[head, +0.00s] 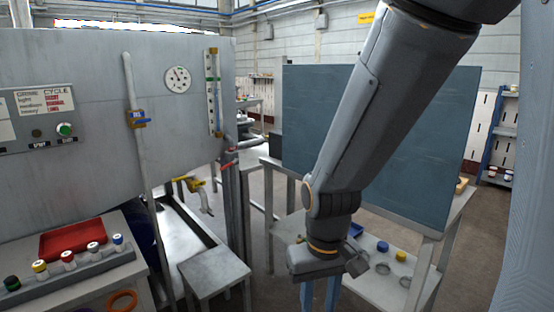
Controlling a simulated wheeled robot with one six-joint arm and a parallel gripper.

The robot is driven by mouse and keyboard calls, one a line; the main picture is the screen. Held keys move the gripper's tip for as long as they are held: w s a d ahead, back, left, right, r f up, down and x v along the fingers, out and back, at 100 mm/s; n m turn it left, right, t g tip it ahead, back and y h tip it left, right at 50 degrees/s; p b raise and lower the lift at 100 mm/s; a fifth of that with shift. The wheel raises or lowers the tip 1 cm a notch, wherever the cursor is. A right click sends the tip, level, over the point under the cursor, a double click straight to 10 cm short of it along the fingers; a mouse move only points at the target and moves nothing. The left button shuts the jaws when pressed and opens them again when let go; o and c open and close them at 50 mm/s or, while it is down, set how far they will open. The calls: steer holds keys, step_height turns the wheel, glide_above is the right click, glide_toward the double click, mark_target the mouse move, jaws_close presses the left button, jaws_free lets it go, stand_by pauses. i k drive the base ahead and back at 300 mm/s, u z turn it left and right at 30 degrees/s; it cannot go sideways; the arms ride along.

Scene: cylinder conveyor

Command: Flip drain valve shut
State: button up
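A tap with a yellow lever (187,181) and a downturned metal spout (206,203) sits low on the front of the grey tank (90,170). Its lever looks roughly level. It appears to be the drain valve, though no label can be read. A blue-handled valve (137,118) sits on a vertical pipe higher up. A red lever (229,164) shows on a pipe right of the tank. My gripper (325,280) hangs at the lower middle, right of the tap and well apart from it.
A small grey stand (212,272) is below the tap. A bench at lower left bears a red tray (85,237) and a rack (72,270) of capped bottles. A blue-grey panel (310,120) stands behind my arm. Open floor shows between tank and gripper.

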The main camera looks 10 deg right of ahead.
mark_target(234, 160)
steer(key=z, duration=0.25)
steer(key=i, duration=1.45)
steer(key=u, duration=0.6)
